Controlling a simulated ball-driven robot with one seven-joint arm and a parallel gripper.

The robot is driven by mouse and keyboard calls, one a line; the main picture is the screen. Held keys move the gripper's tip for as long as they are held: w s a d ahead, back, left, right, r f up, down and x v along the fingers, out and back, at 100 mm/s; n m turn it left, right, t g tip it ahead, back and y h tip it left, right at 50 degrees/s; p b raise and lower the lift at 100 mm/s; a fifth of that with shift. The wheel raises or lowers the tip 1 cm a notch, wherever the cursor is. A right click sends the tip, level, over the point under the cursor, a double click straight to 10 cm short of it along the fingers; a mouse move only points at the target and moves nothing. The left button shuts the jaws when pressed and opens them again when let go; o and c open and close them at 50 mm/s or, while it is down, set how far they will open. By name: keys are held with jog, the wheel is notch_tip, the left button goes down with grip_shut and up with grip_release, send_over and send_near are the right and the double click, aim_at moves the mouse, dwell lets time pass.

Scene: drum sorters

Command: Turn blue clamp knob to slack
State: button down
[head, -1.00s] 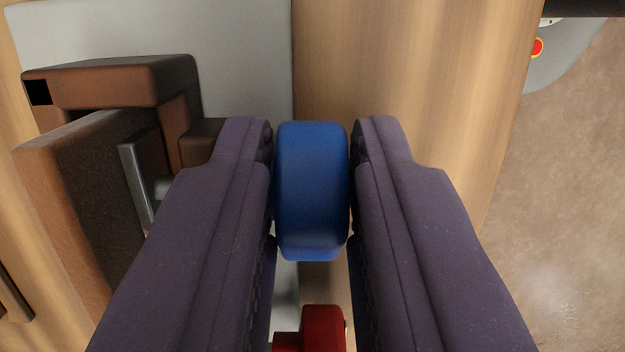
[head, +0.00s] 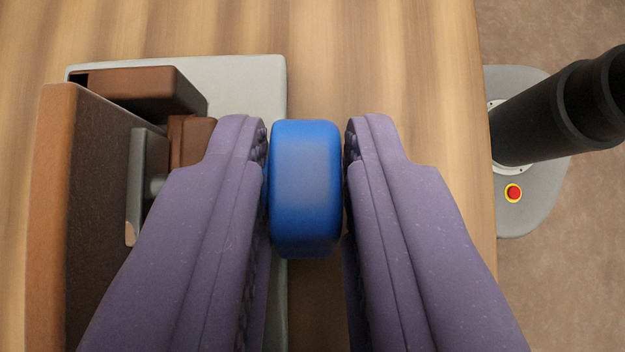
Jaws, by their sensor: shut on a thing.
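The blue clamp knob (head: 306,188) is in the middle of the head view, seen from above. My gripper (head: 306,165) is shut on it, with one purple finger on its left side and one on its right. The knob's underside is hidden. To the left is a brown clamp body (head: 140,90) with a dark-faced brown block (head: 100,190) and a small grey metal plate (head: 137,180). The link between knob and clamp is hidden behind the left finger.
The clamp stands on a light grey base plate (head: 250,85) on a wooden table (head: 390,60). The table's right edge drops to a brown floor (head: 580,270). My own base and column show at the right. The wood right of the knob is clear.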

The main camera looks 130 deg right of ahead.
jog(key=shift+w, duration=0.1)
jog(key=c, duration=1.1)
grip_release()
jog(key=shift+w+d, duration=0.1)
jog(key=p+v, duration=0.1)
jog(key=v, duration=0.6)
jog(key=shift+w+a+r, duration=0.1)
jog(key=shift+a+r, duration=0.1)
jog(key=shift+a, duration=0.1)
